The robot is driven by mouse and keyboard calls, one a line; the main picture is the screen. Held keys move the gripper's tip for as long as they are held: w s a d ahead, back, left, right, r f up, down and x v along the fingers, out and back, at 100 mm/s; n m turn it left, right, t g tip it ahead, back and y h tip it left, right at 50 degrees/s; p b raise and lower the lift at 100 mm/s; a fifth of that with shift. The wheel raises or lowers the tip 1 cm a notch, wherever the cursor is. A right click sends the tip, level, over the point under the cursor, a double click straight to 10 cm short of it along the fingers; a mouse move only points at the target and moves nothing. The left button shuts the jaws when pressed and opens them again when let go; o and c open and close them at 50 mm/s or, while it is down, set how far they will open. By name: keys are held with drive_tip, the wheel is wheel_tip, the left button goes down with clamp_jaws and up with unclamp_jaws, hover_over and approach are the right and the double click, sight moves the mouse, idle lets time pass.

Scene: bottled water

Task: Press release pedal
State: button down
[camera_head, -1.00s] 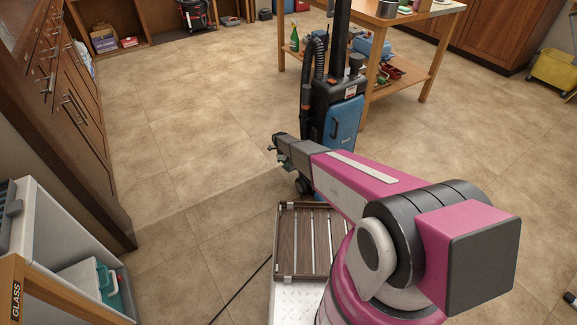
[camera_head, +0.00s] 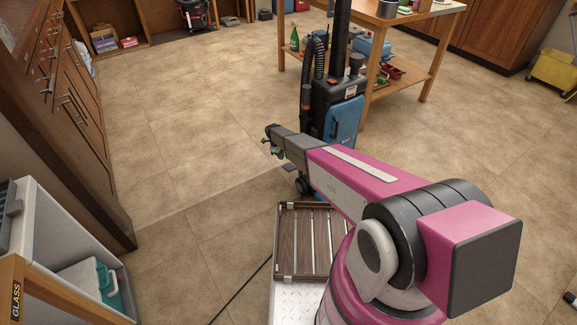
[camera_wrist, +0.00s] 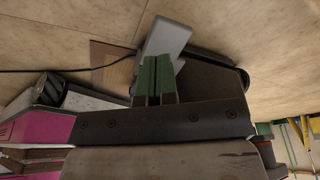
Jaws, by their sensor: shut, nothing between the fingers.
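An upright vacuum cleaner (camera_head: 340,118), black with a blue front, stands on the floor beside the wooden workbench. My arm hides most of its base, and I cannot make out the release pedal in the head view. My gripper (camera_head: 272,143) is just left of the vacuum's lower body. In the wrist view, my gripper's green fingers (camera_wrist: 156,64) are shut together and empty. A grey bar (camera_wrist: 165,40) lies just beyond the fingertips, beside a dark rounded base (camera_wrist: 215,76). I cannot tell whether the bar is the pedal or whether the fingers touch it.
The workbench (camera_head: 435,78) stands behind and right of the vacuum. Drawers (camera_head: 65,100) and a grey bin unit (camera_head: 50,235) line the left side. A black cord (camera_head: 240,290) lies on the floor. The tiled floor left of my gripper is clear.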

drive_tip(key=v, duration=0.7)
drive_tip(key=shift+r, duration=0.2)
